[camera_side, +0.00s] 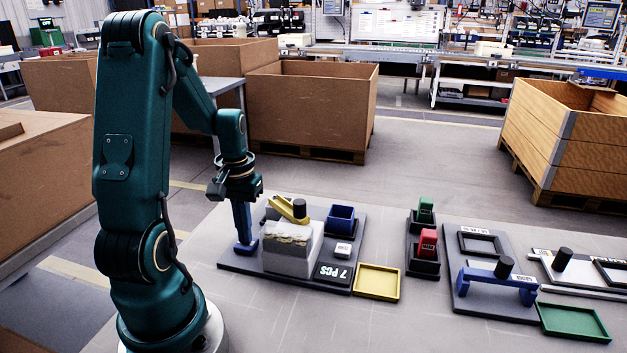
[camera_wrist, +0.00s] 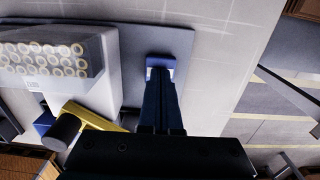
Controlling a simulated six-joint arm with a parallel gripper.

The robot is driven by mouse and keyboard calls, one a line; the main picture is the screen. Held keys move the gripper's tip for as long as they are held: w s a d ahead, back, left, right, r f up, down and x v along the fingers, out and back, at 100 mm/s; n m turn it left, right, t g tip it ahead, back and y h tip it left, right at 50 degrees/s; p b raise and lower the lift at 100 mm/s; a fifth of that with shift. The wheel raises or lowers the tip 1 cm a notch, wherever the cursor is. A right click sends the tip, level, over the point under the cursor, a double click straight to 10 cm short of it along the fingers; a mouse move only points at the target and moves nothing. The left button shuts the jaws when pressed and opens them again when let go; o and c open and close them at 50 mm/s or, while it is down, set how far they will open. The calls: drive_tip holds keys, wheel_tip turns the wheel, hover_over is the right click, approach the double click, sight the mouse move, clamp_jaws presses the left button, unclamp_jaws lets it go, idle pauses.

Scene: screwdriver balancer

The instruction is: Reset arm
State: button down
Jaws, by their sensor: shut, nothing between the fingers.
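My gripper (camera_side: 245,243) points down at the left end of a dark grey base plate (camera_side: 232,268), its blue fingers together and empty. In the wrist view, my gripper (camera_wrist: 160,68) shows over the plate, with nothing between the fingers. Whether the tips touch the plate is unclear. A pale block (camera_side: 290,258) stands just right of the fingers; its top shows rows of yellow-rimmed rings (camera_wrist: 45,58) in the wrist view. A yellow handle piece (camera_side: 284,207) with a black knob (camera_side: 300,208) sits at the block's back edge.
A blue bin (camera_side: 341,219), a small white box (camera_side: 343,249) and a "7 PCS" sign (camera_side: 333,273) share the plate. Right are a yellow tray (camera_side: 377,281), red (camera_side: 428,243) and green (camera_side: 426,207) blocks, a blue bridge piece (camera_side: 490,278) and a green tray (camera_side: 573,321).

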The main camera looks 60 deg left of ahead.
drive_tip(key=shift+f, duration=0.25)
idle(0.4)
drive_tip(key=shift+r, duration=3.5)
wheel_tip(320, 180, up, 6)
drive_tip(key=shift+f, duration=5.55)
